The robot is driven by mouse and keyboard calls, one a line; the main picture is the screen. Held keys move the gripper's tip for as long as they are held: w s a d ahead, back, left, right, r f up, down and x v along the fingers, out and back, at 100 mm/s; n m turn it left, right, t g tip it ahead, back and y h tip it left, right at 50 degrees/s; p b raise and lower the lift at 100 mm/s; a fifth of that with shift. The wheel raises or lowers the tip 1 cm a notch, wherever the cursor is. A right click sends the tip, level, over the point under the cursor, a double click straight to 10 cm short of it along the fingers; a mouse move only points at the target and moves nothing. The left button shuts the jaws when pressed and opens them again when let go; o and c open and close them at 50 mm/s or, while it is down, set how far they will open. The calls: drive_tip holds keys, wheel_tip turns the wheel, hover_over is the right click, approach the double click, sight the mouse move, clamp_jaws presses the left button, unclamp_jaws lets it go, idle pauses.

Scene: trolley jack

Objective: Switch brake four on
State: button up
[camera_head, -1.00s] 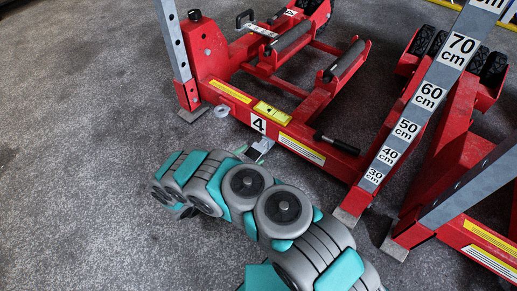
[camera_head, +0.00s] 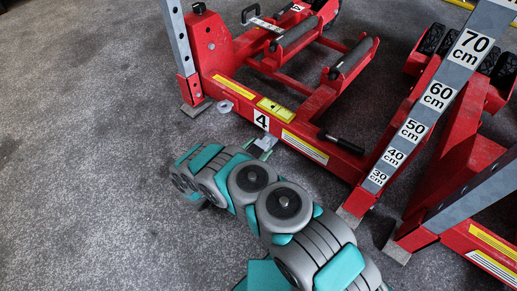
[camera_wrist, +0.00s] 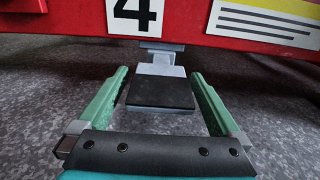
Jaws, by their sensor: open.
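The brake four pedal (camera_wrist: 160,93) is a grey lever with a flat black pad, sticking out under the red beam below the number 4 label (camera_wrist: 138,14). In the head view, the pedal (camera_head: 265,143) shows only in part behind my arm, below the number 4 label (camera_head: 261,120). My gripper (camera_wrist: 158,76) is open. In the wrist view its two green fingers lie on either side of the pedal, with gaps between them and the pad. I cannot tell the height of the fingers relative to the pad.
The red trolley jack frame (camera_head: 305,147) runs across just beyond the gripper. A black handle (camera_head: 341,145) lies on its beam. A grey post with height marks (camera_head: 426,103) rises at the right. Grey floor (camera_head: 90,170) is free at the left.

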drive_tip(key=shift+w, duration=0.1)
drive_tip(key=shift+d, duration=0.1)
clamp_jaws()
idle(0.7)
